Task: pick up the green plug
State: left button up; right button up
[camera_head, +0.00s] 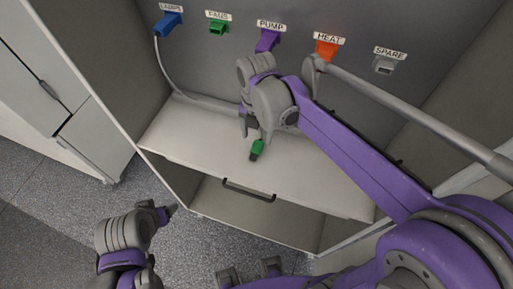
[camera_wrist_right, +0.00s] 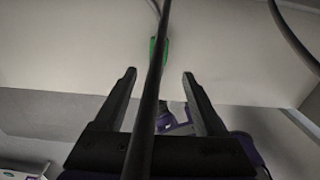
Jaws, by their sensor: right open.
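The green plug (camera_head: 257,149) lies on the white cabinet shelf (camera_head: 190,133), just behind its front edge. My right gripper (camera_head: 252,127) is just above and behind the plug in the head view, pointing down. In the right wrist view the plug (camera_wrist_right: 164,48) is beyond the fingertips, between their lines. My right gripper (camera_wrist_right: 159,75) is open and empty, apart from the plug. A dark cable runs down the middle of that view and hides part of the plug. My left gripper (camera_head: 164,214) is at the lower left, away from the shelf; its jaws are unclear.
The back panel has labelled positions: blue LAMPS (camera_head: 168,22), green FANS (camera_head: 218,27), purple PUMP (camera_head: 267,40), orange HEAT (camera_head: 327,49) and grey SPARE (camera_head: 384,65). A grey cable (camera_head: 162,68) hangs from LAMPS. A black handle (camera_head: 248,190) is below the shelf edge. The shelf's left part is clear.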

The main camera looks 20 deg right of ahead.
aim_at(256, 148)
jog(key=f, duration=0.7)
jog(key=shift+w, duration=0.25)
grip_shut()
